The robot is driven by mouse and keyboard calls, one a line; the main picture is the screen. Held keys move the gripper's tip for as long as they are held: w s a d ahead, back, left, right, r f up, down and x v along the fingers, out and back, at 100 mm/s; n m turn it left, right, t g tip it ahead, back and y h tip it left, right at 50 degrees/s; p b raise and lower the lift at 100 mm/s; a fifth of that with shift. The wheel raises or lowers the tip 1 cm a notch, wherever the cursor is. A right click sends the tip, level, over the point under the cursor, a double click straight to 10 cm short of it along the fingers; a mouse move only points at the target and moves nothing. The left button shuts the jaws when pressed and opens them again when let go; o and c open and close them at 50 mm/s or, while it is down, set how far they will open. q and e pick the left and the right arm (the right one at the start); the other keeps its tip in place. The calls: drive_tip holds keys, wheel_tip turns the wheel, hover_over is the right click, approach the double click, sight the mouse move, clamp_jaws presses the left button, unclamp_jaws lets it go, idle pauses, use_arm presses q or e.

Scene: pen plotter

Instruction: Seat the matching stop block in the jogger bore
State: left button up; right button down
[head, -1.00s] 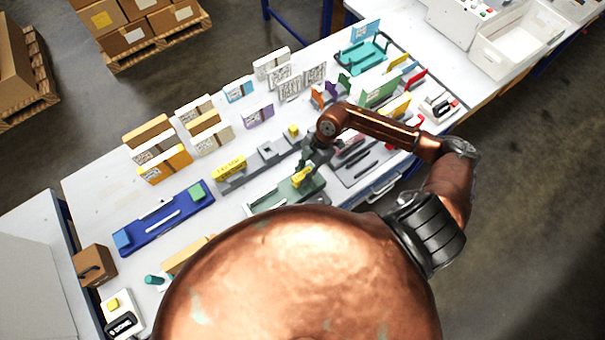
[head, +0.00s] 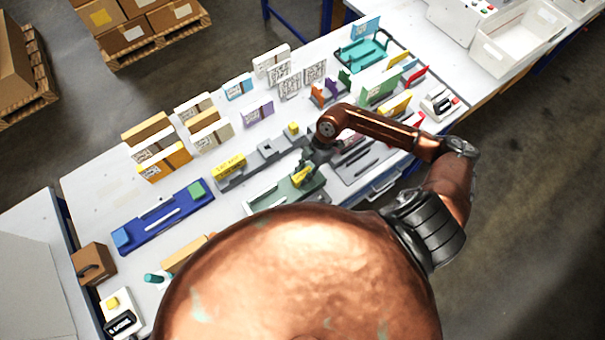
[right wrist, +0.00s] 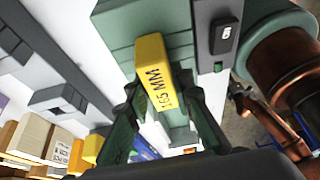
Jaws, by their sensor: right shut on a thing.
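My right gripper (head: 308,168) is over the green jogger tray (head: 270,197) on the white table. It is shut on a yellow stop block (head: 302,176). In the right wrist view the yellow block (right wrist: 157,75) reads 165 MM and sits between the dark green fingers, with a green surface (right wrist: 122,30) behind it. The bore is hidden, and I cannot tell whether the block touches the tray. A yellow block (head: 230,165) lies at the left end of a grey rail, and a smaller yellow piece (head: 293,129) is at its right end. My left gripper is not in view.
A blue fixture (head: 160,218) lies at the left. Several upright cards and boxes (head: 160,150) stand along the back. A dark grey tray (head: 365,165) with black bars is right of the jogger. A teal tray (head: 362,52) is at the far end. My copper body hides the front edge.

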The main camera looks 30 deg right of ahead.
drive_tip(key=c, duration=1.6)
unclamp_jaws()
drive_tip(key=shift+f, duration=0.1)
drive_tip(key=v, duration=1.2)
drive_tip(key=shift+a, duration=0.1)
